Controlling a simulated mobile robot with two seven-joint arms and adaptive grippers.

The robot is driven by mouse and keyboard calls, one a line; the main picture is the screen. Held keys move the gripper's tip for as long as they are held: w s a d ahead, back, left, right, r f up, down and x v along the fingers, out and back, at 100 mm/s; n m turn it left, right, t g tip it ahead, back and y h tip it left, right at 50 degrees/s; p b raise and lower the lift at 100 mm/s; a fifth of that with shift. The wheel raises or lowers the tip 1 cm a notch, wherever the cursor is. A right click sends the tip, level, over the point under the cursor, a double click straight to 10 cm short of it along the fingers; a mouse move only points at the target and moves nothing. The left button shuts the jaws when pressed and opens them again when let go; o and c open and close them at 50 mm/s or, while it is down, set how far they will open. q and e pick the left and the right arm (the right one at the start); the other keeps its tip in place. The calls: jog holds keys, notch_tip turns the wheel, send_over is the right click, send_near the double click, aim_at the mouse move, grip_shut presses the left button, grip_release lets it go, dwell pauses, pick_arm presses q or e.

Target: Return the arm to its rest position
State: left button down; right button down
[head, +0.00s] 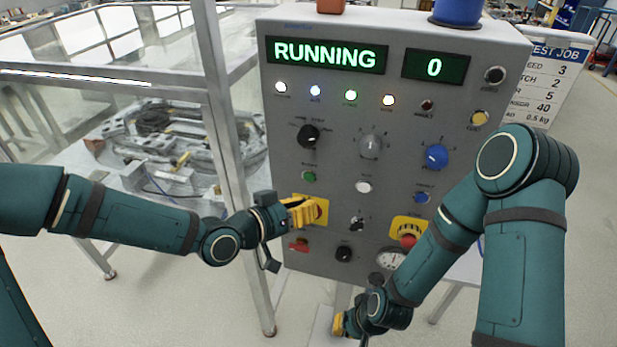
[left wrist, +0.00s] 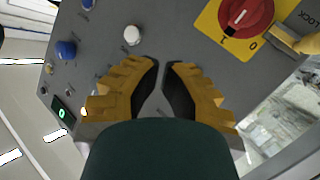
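My left gripper (head: 308,211) has yellow fingers and is at the panel, in front of a yellow plate with a red rotary switch (head: 321,209). In the left wrist view its fingertips (left wrist: 161,64) are almost together with a thin gap and nothing between them.
The grey control panel (head: 270,130) reads RUNNING and 0. A red emergency button (head: 408,240) is near my right forearm. A metal-framed enclosure post (head: 226,130) stands close beside my left wrist. A TEST JOB board (head: 555,75) is at right.

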dwell(0.6)
pick_arm(q)
jog(key=s+a+f+n+g+y, duration=0.2)
jog(key=s+a+f, duration=0.1)
jog(key=f, duration=0.6)
jog(key=s+a+f+n+g+y, duration=0.2)
jog(key=s+f, duration=0.4)
jog(key=f, duration=0.3)
jog(key=s+a+f+n+g+y, duration=0.3)
jog(key=s+a+f+y, duration=0.1)
jog(key=f, duration=0.6)
jog(key=shift+s+a, duration=0.6)
jog(key=shift+a, duration=0.45)
jog(key=shift+f, duration=0.1)
dwell(2.4)
